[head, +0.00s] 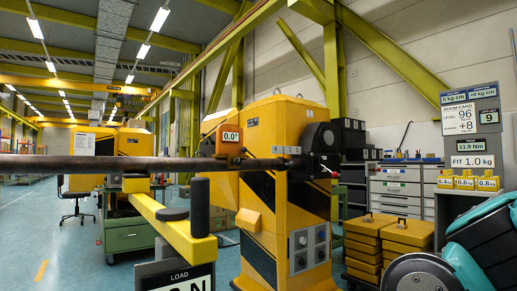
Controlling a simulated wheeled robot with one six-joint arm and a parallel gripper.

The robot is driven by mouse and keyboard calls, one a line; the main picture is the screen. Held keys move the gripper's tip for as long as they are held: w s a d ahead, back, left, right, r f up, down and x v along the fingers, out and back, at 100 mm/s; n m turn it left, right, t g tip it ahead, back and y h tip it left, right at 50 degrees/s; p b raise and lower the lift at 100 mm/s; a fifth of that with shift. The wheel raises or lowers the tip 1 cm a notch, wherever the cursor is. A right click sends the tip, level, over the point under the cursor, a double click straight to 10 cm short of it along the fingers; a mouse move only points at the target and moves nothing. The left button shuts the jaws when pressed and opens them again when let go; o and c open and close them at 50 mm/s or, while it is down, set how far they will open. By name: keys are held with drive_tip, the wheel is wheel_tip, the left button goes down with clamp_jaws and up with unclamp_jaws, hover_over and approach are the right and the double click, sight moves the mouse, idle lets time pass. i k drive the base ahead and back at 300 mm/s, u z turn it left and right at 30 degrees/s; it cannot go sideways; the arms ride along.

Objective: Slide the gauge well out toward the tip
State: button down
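What looks like the gauge is a dark box with a white "LOAD" display (178,278), cut off by the bottom edge in the head view; its reading shows only in part, ending in N. Above it, a yellow bar (172,222) slants up and left to a yellow block (135,183) just under the boom. A black upright grip (200,207) stands at the bar's near end. The dark boom (90,163) runs level from the pivot cabinet to the left edge, where it is cut off, so its tip is hidden. My gripper is not in view; part of my arm shows at lower right.
The yellow-black pivot cabinet (268,190) carries a "0.0°" display (229,140). A "BOOM CARD" sign (460,119) and small yellow weights (465,181) stand at right. Yellow stacked blocks (406,233) sit behind my arm. A green cart (130,233) stands left; floor there is open.

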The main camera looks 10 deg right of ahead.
sight(230, 150)
drive_tip(key=z, duration=1.2)
drive_tip(key=i, duration=0.95)
drive_tip(key=u, duration=1.85)
drive_tip(key=i, duration=0.5)
drive_tip(key=u, duration=0.05)
